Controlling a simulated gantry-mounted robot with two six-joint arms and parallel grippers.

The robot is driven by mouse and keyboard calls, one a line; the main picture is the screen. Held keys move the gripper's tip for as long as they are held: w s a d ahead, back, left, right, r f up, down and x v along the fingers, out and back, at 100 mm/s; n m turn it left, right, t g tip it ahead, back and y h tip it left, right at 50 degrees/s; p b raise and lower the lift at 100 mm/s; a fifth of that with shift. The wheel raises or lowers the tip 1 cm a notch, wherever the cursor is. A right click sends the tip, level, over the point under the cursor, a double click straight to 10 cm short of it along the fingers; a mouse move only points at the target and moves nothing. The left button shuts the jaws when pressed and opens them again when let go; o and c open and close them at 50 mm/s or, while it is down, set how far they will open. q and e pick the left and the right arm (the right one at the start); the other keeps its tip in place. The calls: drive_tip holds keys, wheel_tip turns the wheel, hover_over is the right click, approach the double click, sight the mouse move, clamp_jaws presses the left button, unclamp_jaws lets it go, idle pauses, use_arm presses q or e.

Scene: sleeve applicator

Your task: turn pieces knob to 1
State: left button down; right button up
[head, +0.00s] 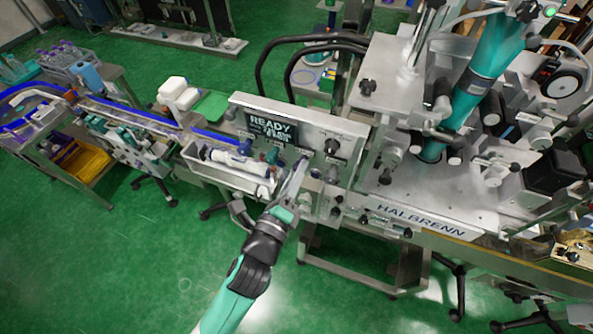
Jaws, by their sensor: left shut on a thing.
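The front control panel (300,128) of the machine carries a dark display (268,130) reading READY and several small knobs with labels too small to read. A black knob (332,147) sits right of the display. I cannot tell which knob is the pieces knob or what number it points to. My left gripper (301,165) reaches up from below to the panel's lower part, below and left of the black knob. It is shut on a small panel knob, which its fingers hide.
A white tray (225,180) with a white tube (240,162) is left of my left gripper. The machine's metal deck (470,195) and its posts fill the right side. A conveyor (120,115) runs off to the left. Green floor is clear at lower left.

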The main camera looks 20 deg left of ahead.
use_arm(q)
drive_tip(key=shift+d+r+n+b, duration=0.1)
drive_tip(key=shift+n+b, duration=5.05)
drive_tip(key=shift+n, duration=12.35)
drive_tip(key=c, duration=0.5)
unclamp_jaws()
drive_tip(key=shift+c, duration=0.2)
